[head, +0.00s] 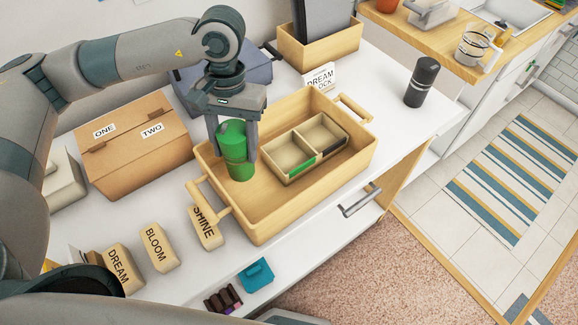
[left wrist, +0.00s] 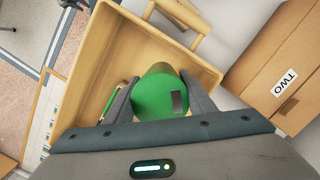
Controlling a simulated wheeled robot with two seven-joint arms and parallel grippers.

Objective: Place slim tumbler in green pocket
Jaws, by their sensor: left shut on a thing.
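My left gripper (head: 236,138) is shut on a green tumbler (head: 236,155), which it holds upright inside the left part of the wooden tray (head: 262,228). Whether the tumbler's base touches the tray floor I cannot tell. In the left wrist view the tumbler (left wrist: 162,95) sits between the two fingers (left wrist: 160,104). A two-pocket wooden box stands in the tray to the right of the tumbler. Its left pocket, the green pocket (head: 288,153), has a green strip on its front edge and looks empty. The other pocket (head: 318,135) has a black strip. My right gripper is not in view.
The tray has raised walls and two handles (head: 352,108). A cardboard box (head: 135,145) stands to the left, a black bottle (head: 422,82) to the right. Lettered blocks (head: 160,248) lie in front on the white counter.

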